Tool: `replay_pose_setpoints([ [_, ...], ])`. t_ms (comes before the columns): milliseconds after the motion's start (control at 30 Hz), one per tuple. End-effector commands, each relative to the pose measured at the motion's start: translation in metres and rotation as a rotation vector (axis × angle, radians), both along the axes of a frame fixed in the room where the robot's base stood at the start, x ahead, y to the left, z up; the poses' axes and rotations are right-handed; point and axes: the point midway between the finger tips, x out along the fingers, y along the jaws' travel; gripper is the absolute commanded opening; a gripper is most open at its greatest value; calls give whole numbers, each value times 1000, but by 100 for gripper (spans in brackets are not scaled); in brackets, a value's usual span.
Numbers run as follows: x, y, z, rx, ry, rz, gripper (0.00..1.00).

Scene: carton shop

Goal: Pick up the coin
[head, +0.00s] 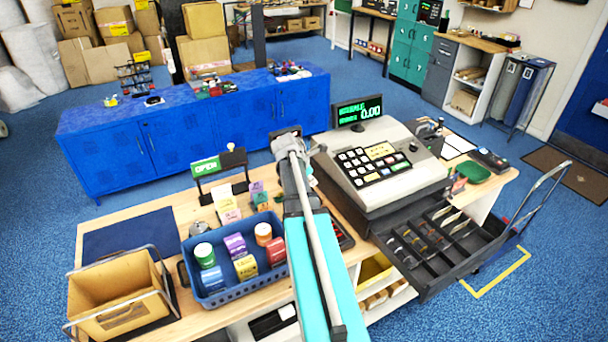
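I cannot make out a single separate coin. The open cash drawer (482,262) juts out below the cash register (385,165) at the right. Its front compartments hold small dark and coppery pieces that may be coins, too small to tell apart. Banknote-like slips stand in its rear compartments. My arm reaches up the middle of the view, left of the register, and hides part of the counter. My gripper does not show clearly at its far end, so I cannot see its fingers or whether it holds anything.
On the wooden counter (150,222), a blue basket (232,292) of small boxes and jars stands left of my arm. A cardboard-coloured bin (115,290) is at the far left. A blue cabinet (190,140) stands behind. A hand truck (545,200) is right of the drawer.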

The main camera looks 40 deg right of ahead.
Motion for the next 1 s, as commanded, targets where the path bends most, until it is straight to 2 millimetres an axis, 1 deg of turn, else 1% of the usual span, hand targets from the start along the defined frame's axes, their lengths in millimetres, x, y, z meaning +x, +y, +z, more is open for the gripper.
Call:
replay_pose_setpoints([
  [33, -6, 1, 4, 0, 0, 0, 0],
  [200, -13, 1, 6, 0, -1, 0, 0],
  [767, -13, 1, 6, 0, 0, 1, 0],
  [800, -13, 1, 6, 0, 0, 1, 1],
  [1000, -13, 1, 6, 0, 0, 1, 0],
])
